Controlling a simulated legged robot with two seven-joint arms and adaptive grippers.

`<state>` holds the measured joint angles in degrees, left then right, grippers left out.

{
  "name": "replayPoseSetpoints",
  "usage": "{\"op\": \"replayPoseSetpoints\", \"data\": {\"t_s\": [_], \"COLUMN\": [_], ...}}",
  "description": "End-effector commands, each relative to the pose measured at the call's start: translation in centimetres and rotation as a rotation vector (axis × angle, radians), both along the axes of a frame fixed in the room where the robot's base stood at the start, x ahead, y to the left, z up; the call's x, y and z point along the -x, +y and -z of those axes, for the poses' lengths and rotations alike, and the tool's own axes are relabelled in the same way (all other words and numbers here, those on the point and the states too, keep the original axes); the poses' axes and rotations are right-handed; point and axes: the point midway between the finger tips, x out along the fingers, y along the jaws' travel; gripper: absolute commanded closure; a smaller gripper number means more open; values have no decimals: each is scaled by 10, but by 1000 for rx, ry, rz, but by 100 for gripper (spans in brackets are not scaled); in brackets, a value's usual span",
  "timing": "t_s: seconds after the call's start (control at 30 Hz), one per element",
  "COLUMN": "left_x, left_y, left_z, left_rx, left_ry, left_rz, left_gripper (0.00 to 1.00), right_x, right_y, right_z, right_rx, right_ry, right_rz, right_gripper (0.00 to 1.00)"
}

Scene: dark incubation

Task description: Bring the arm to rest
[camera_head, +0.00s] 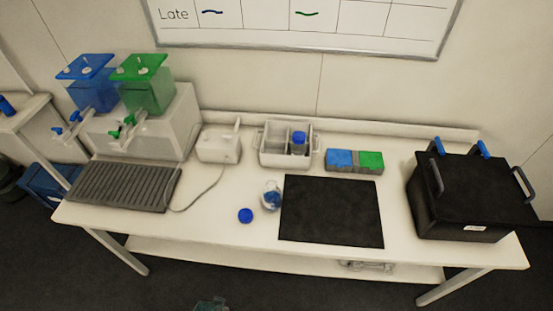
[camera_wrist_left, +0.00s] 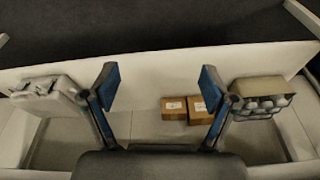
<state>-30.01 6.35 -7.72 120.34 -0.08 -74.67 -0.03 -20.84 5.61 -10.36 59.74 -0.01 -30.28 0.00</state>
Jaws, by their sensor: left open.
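My left gripper (camera_wrist_left: 158,88) is open and empty in the left wrist view, its two blue-padded fingers spread wide apart. Below it in that view are two small brown boxes (camera_wrist_left: 188,109) on a pale surface, apart from the fingers. In the head view no arm is clearly visible over the white table (camera_head: 225,235); only a small bluish piece shows at the bottom edge, too little to identify. My right gripper does not show.
The table holds blue (camera_head: 87,88) and green (camera_head: 146,92) dispensers, a grey drip tray (camera_head: 122,186), a divided caddy (camera_head: 268,158), a small jar (camera_head: 271,196), a blue cap (camera_head: 245,215), a black mat (camera_head: 331,212) and a black box (camera_head: 468,195). The floor in front is clear.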

Motion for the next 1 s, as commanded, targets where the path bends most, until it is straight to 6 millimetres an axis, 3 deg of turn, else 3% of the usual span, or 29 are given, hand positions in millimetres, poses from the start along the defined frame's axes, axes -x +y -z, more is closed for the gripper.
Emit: {"op": "replayPoseSetpoints", "data": {"t_s": [0.17, 0.3, 0.43, 0.5, 0.63, 1.0], "left_x": [15, 49, 86, 102, 119, 123], "left_y": [3, 7, 11, 14, 16, 18], "left_z": [91, 171, 222, 239, 254, 258], "left_rx": [0, -5, -9, -10, -11, -10], "left_ry": [45, 81, 106, 115, 122, 123], "left_rz": [7, 14, 21, 22, 24, 26], "left_gripper": [15, 15, 15, 15, 15, 15], "right_x": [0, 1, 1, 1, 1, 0], "right_y": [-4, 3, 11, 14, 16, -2], "right_z": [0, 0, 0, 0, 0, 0], "right_rx": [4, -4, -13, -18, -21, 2], "right_ry": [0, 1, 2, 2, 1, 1], "right_rz": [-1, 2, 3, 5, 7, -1], "right_gripper": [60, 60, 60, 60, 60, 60]}}
